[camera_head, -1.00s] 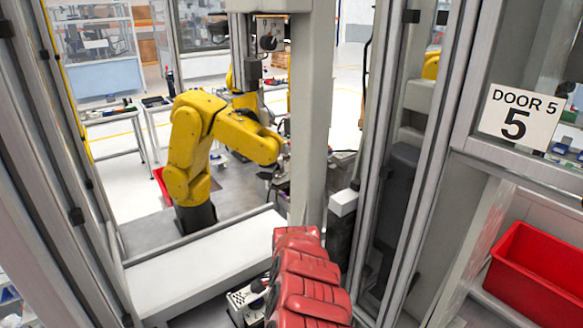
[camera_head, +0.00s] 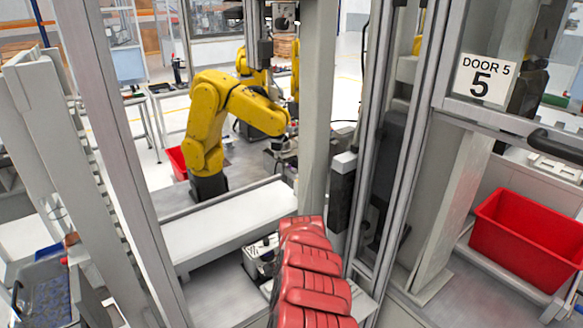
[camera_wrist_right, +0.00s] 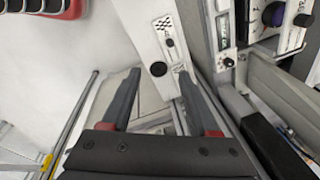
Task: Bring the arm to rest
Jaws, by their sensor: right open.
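My right gripper (camera_wrist_right: 158,72) shows only in the right wrist view. Its two dark fingers stand apart with nothing between them. A white panel (camera_wrist_right: 152,25) with a dark round knob lies beyond the fingertips; whether they touch it I cannot tell. My right gripper cannot be made out in the head view. My left gripper is in neither view.
Upright grey posts and door frames (camera_head: 465,45) stand close around. A yellow robot arm (camera_head: 210,120) is behind a white beam (camera_head: 225,228). A red bin (camera_head: 525,235) sits at right.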

